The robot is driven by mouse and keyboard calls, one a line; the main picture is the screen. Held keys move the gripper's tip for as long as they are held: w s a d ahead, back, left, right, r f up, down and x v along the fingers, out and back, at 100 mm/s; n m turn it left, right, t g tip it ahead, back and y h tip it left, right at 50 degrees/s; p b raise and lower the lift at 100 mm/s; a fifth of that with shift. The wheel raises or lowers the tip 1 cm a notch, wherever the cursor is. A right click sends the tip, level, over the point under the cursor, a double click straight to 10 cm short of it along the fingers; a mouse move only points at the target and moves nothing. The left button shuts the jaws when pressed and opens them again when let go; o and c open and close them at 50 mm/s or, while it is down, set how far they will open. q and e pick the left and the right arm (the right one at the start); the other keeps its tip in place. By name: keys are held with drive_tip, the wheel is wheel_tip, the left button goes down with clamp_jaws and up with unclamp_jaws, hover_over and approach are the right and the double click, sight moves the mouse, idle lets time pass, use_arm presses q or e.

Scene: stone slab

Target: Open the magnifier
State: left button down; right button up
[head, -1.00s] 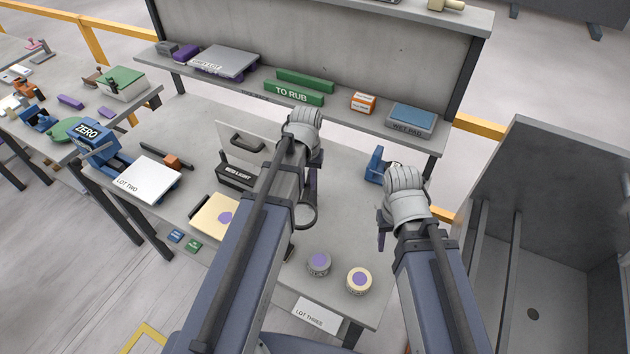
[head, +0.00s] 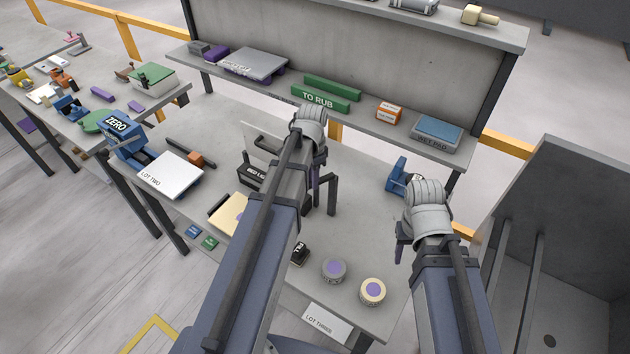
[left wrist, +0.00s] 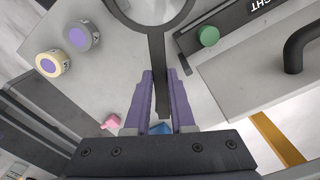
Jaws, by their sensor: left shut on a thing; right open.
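My left gripper (head: 317,187) is above the middle of the bench, mostly hidden by its own arm in the head view. In the left wrist view its purple fingers (left wrist: 161,100) are shut on the dark handle of the magnifier (left wrist: 158,62). The magnifier's round ring is at the top edge of that view, partly cut off. In the head view a dark bar (head: 332,195) stands beside the left gripper; I cannot tell whether it is the magnifier's. My right gripper (head: 401,244) is open and empty over the bench's right side.
A grey puck (head: 334,270) and a cream puck (head: 372,292) lie near the bench's front right. A blue holder (head: 398,176) stands behind the right gripper. A black-handled box (head: 253,176) is left of my left arm. The shelf (head: 360,125) runs behind.

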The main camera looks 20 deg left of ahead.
use_arm(q)
drive_tip(key=shift+w+a+m, duration=0.2)
drive_tip(key=shift+m, duration=0.2)
drive_tip(key=c, duration=0.8)
unclamp_jaws()
drive_tip(key=shift+o, duration=0.2)
drive_tip(key=shift+r, duration=0.15)
wheel_tip(320, 180, up, 8)
drive_tip(key=p, duration=0.8)
drive_tip(key=shift+f, duration=0.2)
